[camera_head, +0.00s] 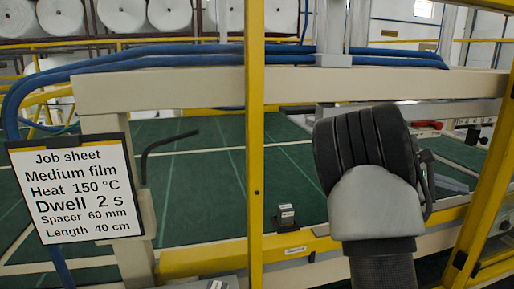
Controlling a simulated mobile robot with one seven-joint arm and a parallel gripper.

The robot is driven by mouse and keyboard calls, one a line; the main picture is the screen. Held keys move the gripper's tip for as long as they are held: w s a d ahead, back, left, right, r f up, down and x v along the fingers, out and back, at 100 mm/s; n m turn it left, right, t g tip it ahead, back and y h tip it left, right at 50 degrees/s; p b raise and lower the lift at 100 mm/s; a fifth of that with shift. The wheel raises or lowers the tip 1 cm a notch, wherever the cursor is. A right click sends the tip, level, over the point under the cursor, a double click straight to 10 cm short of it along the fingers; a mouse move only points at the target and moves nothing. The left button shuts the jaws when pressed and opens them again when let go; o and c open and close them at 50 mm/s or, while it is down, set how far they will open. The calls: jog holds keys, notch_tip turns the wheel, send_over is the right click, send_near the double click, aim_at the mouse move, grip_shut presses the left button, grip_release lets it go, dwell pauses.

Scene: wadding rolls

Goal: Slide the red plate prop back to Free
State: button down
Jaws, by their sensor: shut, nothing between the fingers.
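A small red part (428,125) shows on the pale machine rail at the right, just right of my arm. It may be the red plate prop, but it is too small and partly covered to be sure. No label reading "Free" can be read. My arm (372,200) rises from the bottom right of centre, with a grey link and a thick black ribbed part on top. It stands in front of the rail and covers what lies behind it. My gripper's fingers do not show.
A yellow upright (255,150) crosses the view left of my arm, and a slanted yellow post (488,170) stands at the right. A job sheet (78,188) hangs at left, reading Medium film, 150 °C, Dwell 2 s. A green surface (200,190) lies beyond the pale beam (165,90).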

jog(key=s+a+m+t+y+p, duration=0.1)
jog(key=s+a+y, duration=0.4)
jog(key=a, duration=0.8)
jog(key=s+a+r+m+t+y+p, duration=0.1)
jog(key=s+a+m+t+y+p, duration=0.1)
jog(key=s+a, duration=0.8)
jog(key=s+a+m+t+y+p, duration=0.1)
jog(key=s+a+m+t+y, duration=0.2)
jog(key=a, duration=1.4)
jog(key=s+m+y, duration=0.2)
jog(key=s+y, duration=0.2)
jog(key=s, duration=0.1)
jog(key=shift+s+a+r+y, duration=0.35)
jog(key=shift+r+y, duration=0.05)
